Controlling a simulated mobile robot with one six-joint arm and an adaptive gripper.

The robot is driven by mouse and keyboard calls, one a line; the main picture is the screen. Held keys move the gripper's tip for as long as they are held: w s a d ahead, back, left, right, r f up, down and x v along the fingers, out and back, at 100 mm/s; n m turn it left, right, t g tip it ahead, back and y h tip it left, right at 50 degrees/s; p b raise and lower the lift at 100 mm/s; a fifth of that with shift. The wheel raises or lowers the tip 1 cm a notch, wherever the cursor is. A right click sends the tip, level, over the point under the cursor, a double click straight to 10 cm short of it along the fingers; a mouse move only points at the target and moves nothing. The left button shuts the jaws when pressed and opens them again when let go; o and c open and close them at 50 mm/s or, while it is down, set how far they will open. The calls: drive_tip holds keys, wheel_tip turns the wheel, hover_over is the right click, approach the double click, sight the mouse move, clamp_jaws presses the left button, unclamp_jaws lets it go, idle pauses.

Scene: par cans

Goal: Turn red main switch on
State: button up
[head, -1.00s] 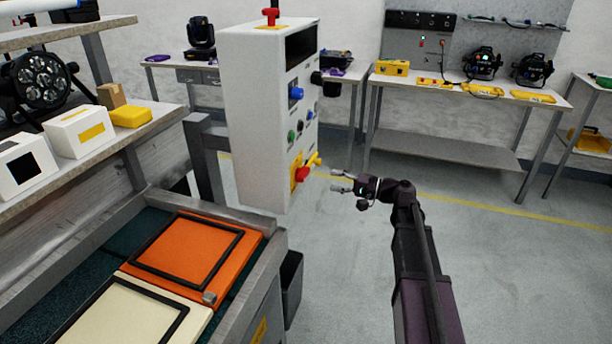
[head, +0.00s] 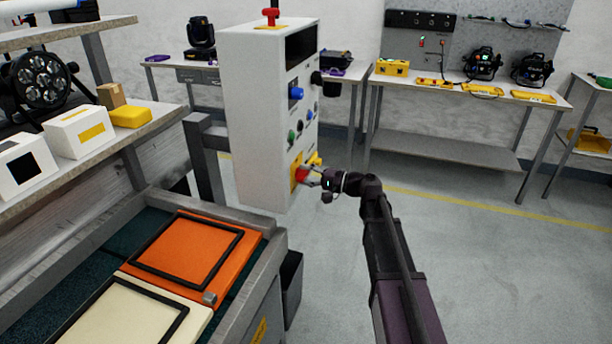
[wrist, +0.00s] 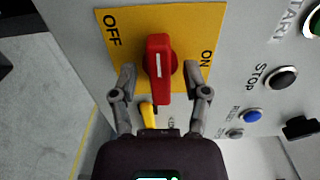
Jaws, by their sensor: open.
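The red main switch (wrist: 158,68) sits on a yellow plate (wrist: 120,24) marked OFF on the left and ON on the right in the wrist view. Its handle, with a white line, stands about midway between the two words in that picture. It also shows low on the white control box (head: 258,120) in the head view (head: 301,174). My gripper (wrist: 161,72) is open, with one finger on each side of the red handle. The fingers look apart from the handle; whether either touches it is hard to tell. In the head view my gripper (head: 311,177) is right at the switch.
Beside the switch are a yellow handle (wrist: 147,114), a black STOP button (wrist: 281,78) and a blue button (wrist: 252,116). A conveyor with an orange panel (head: 187,250) lies at the left. The floor right of the box is clear.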

clamp_jaws()
drive_tip(key=shift+m, duration=0.4)
drive_tip(key=m, duration=1.7)
idle(0.3)
idle(0.4)
